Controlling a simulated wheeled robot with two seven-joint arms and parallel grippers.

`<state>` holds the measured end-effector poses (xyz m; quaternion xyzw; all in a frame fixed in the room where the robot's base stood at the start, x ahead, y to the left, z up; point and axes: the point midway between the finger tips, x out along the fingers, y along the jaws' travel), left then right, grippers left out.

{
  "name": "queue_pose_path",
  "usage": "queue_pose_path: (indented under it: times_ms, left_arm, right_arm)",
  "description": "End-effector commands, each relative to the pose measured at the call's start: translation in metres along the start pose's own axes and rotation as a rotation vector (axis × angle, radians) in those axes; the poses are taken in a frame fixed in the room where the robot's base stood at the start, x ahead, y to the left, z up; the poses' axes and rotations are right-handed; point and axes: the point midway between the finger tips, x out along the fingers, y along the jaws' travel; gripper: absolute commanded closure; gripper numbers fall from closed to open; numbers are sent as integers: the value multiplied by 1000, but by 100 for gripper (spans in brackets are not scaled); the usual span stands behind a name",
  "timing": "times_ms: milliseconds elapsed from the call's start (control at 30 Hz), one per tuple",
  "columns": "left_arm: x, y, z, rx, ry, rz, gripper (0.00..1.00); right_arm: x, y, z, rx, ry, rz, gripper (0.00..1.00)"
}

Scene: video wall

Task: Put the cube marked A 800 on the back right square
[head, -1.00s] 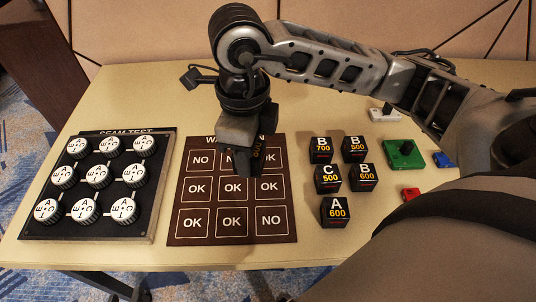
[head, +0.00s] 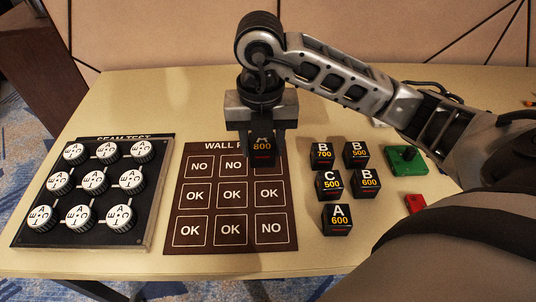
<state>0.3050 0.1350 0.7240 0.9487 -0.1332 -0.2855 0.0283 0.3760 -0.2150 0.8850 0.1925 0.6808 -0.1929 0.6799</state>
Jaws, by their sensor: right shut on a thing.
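The black cube marked A 800 (head: 263,150) is between the fingers of my right gripper (head: 263,138), its label facing me. My right gripper is shut on it. The cube hides most of the back right square of the brown wall plan board (head: 216,182); whether it touches the board or hangs just above it I cannot tell. The other squares of the board are bare; the two visible back squares read NO. My left gripper is not in view.
Several black cubes, such as the one marked B 700 (head: 322,153), stand right of the board. A seam test panel (head: 148,240) with white knobs is at the left. Green (head: 408,160) and red (head: 414,203) blocks are at the right. The table's back left is clear.

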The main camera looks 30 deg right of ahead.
Motion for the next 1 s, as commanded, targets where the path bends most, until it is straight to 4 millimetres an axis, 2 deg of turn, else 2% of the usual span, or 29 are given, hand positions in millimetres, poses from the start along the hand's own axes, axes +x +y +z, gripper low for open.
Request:
queue_pose_path:
  times_ms: [67, 200, 333, 567, 800, 1000]
  left_arm:
    - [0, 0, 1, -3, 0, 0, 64]
    - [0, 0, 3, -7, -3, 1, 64]
    - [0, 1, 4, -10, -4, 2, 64]
    - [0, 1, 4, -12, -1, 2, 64]
    - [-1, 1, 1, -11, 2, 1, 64]
    - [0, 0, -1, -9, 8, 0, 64]
  right_arm:
    - [10, -6, 20, 7, 1, -4, 80]
    - [37, -9, 39, 3, 3, -2, 80]
    - [51, -11, 51, 0, 1, -1, 80]
    - [63, -13, 61, -1, 0, -1, 80]
    - [95, -13, 63, -3, 1, -1, 80]
    - [96, -13, 64, -3, -2, 1, 80]
